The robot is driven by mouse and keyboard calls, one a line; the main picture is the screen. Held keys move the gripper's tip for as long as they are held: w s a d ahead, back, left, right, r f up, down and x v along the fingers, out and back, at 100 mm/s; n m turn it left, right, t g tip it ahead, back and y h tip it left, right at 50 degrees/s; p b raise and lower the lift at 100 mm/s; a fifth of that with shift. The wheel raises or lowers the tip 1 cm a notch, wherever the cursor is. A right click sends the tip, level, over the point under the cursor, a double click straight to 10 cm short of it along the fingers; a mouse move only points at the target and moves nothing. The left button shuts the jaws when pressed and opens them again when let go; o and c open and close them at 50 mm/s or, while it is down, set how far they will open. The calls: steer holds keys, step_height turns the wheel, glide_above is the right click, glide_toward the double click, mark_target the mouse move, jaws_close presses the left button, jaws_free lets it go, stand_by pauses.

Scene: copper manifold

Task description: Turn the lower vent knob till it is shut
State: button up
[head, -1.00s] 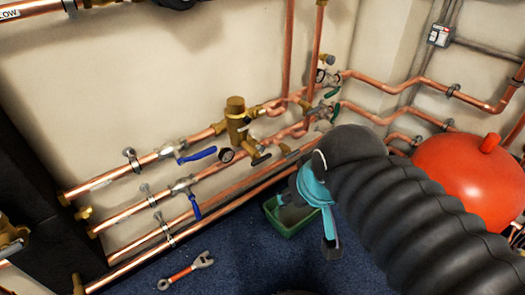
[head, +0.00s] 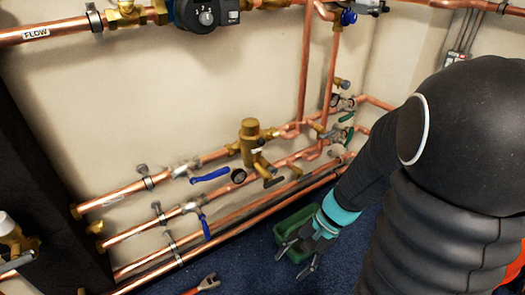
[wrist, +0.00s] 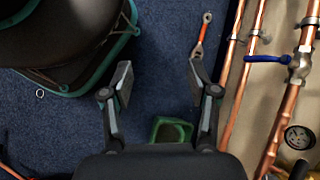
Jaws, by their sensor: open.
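My gripper (head: 296,262) is open and empty, low in front of the pipework and over the green tray (head: 284,232). A small brass fitting with a greyish knob (head: 342,84) sits on a vertical copper pipe at the right. A blue knob (head: 348,17) sits higher near it. I cannot tell which of these is the lower vent knob, or whether either is shut. Neither knob shows in the wrist view. My gripper is well apart from both.
Copper pipes with blue levers (head: 210,175) and a brass valve (head: 250,142) run along the wall. A gauge (wrist: 298,137) is at the right in the wrist view.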

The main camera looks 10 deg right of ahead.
steer(key=w+a+f+m+t+y, duration=0.1)
steer(key=w+a+f+m+y, duration=0.2)
steer(key=m+y, duration=0.15)
steer(key=m+t+h, duration=0.4)
steer(key=m+t, duration=1.3)
steer(key=m, duration=0.1)
glide_toward(275, 173)
steer(key=x, duration=0.9)
steer(key=shift+w+a+p, duration=0.1)
steer(key=shift+a+p, duration=0.05)
steer(key=shift+p, duration=0.25)
jaws_close()
